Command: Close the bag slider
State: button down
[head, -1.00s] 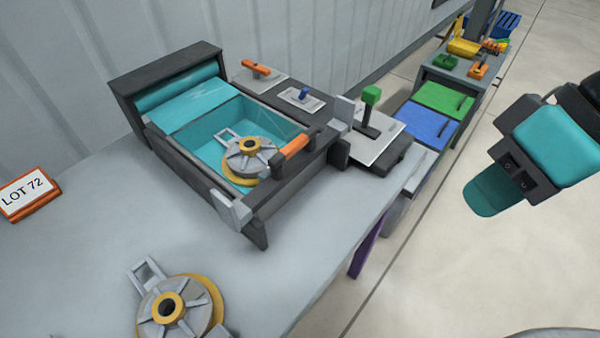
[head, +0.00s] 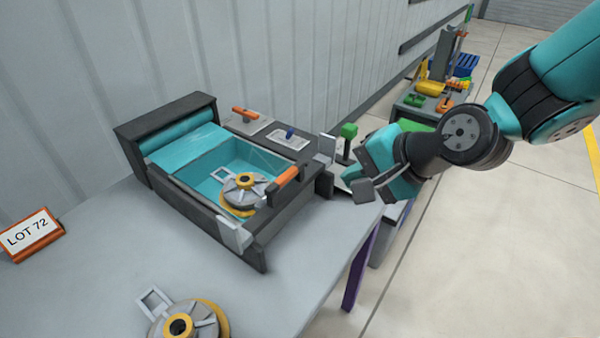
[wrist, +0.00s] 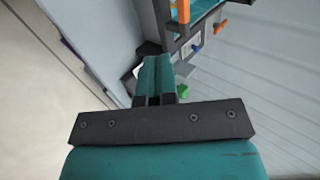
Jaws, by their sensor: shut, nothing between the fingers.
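A teal bag (head: 235,160) with an open top sits in a dark frame on the grey table. An orange handle (head: 288,177), which looks like the slider, is on a dark bar at the bag's right front edge. It also shows at the top of the wrist view (wrist: 183,11). A grey and yellow reel-like part (head: 242,188) sits inside the open bag. My gripper (head: 362,188) is to the right of the frame, apart from the orange handle and close to the green lever. In the wrist view its teal fingers (wrist: 157,60) are together and empty.
A green-knobbed lever (head: 349,130), a blue switch (head: 289,133) and another orange lever (head: 245,112) stand on plates along the frame. A second reel-like part (head: 182,325) lies on the front table. A LOT 72 sign (head: 30,232) stands at left. The table between is clear.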

jog(key=a+p, duration=0.1)
jog(key=p, duration=0.4)
send_near(286, 186)
jog(key=s+f, duration=0.2)
jog(key=shift+w+a+r+p, duration=0.1)
jog(key=shift+w+a+p, duration=0.4)
jog(key=shift+w+a, duration=0.25)
jog(key=shift+w+a+r+p, duration=0.15)
jog(key=shift+w+a+p, duration=0.35)
jog(key=shift+w+a, duration=0.2)
